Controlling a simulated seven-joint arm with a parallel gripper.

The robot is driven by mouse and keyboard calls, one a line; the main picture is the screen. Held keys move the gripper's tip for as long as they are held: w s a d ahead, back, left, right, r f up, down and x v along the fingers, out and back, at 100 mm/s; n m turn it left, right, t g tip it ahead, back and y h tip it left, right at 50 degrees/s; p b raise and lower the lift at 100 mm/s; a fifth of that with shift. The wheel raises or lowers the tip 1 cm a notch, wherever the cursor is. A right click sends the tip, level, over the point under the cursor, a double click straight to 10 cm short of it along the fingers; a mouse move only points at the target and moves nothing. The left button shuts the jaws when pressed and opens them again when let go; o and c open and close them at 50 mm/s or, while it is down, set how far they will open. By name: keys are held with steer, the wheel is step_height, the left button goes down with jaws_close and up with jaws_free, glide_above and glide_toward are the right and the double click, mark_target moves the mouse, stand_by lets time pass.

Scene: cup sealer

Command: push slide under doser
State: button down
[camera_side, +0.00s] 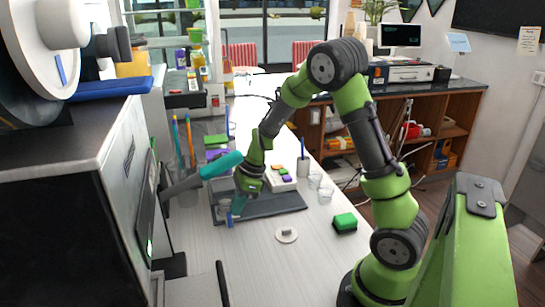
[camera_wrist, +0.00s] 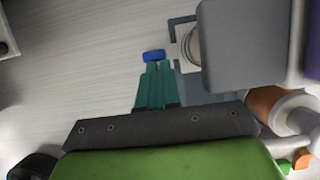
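The slide shows in the wrist view as a pale plate with a round ring (camera_wrist: 187,47). Its small blue handle (camera_wrist: 154,56) is at the plate's left. A large grey block (camera_wrist: 245,45), which may be the doser, overlaps the plate's right side and hides part of it. My gripper (camera_wrist: 154,66) has its teal fingers together, with their tips right at the blue handle; I cannot tell whether they touch. In the side view my gripper (camera_side: 238,206) points down at the dark base plate (camera_side: 280,207), just above the blue handle (camera_side: 229,221).
A machine (camera_side: 135,180) stands at the left, and a lever with a teal grip (camera_side: 222,165) reaches close to my gripper. A green block (camera_side: 344,222), a small white disc (camera_side: 287,235) and clear cups (camera_side: 325,195) stand to the right. The front tabletop is mostly clear.

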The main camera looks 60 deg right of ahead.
steer(key=shift+a, duration=0.35)
steer(key=s+d, duration=0.3)
steer(key=shift+d+r, duration=0.3)
steer(key=shift+d, duration=0.05)
steer(key=v, duration=0.9)
steer(key=s+a+r+n+t, duration=0.2)
steer(key=s+a+r+n, duration=0.3)
steer(key=a+n, duration=0.3)
steer(key=s+a+r+n+t+h, duration=0.1)
steer(key=s+a+r+n, duration=0.4)
steer(key=n, duration=1)
steer(key=s+a+t, duration=0.1)
steer(key=a, duration=0.2)
steer(key=shift+a+r, duration=0.2)
steer(key=shift+r, duration=0.05)
